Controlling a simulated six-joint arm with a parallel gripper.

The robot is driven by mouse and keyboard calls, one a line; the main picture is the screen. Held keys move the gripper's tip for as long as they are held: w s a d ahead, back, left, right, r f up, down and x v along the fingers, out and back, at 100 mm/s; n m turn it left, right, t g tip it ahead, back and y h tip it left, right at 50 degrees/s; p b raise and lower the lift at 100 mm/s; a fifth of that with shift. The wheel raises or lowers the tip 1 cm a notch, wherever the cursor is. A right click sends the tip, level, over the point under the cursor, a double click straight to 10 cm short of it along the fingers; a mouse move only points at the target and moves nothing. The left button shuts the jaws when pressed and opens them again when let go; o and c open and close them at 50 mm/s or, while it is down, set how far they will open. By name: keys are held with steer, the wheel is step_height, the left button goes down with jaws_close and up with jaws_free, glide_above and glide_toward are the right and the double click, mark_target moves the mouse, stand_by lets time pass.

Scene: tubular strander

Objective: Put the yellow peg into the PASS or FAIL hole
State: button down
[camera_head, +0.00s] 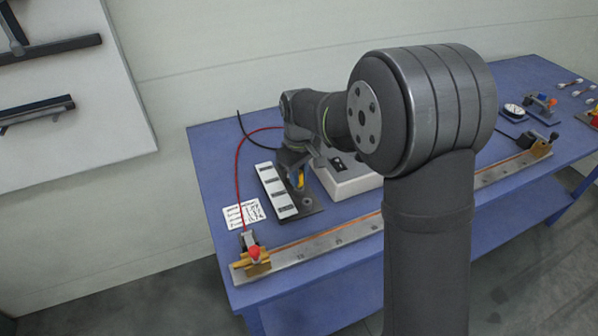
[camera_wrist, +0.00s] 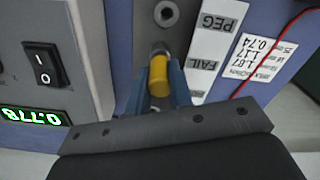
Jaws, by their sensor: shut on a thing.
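The yellow peg (camera_wrist: 158,78) is between the blue fingers of my gripper (camera_wrist: 158,98), which is shut on it. Its far end is over the dark grey plate (camera_wrist: 145,22), beside the FAIL label (camera_wrist: 203,65). A pale metal rim shows at that end; I cannot tell whether the peg is in a hole or above it. An empty round hole (camera_wrist: 166,13) is beside the PEG label (camera_wrist: 226,20). In the head view the peg (camera_head: 301,180) is upright near the white label strip (camera_head: 275,190). No PASS label can be read.
A meter box (camera_head: 350,181) with a switch (camera_wrist: 42,65) and green display (camera_wrist: 35,116) is close beside the plate. A written card (camera_head: 244,214) and red wire (camera_head: 238,165) are on the other side. A long metal rail (camera_head: 325,243) runs along the front.

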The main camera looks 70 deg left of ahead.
steer(key=shift+f, duration=0.55)
steer(key=c, duration=1.2)
jaws_free()
steer(key=shift+r, duration=0.1)
step_height(320, 180, up, 17)
steer(key=shift+r, duration=0.1)
step_height(320, 180, down, 17)
steer(key=shift+f, duration=0.2)
steer(key=shift+r, duration=0.15)
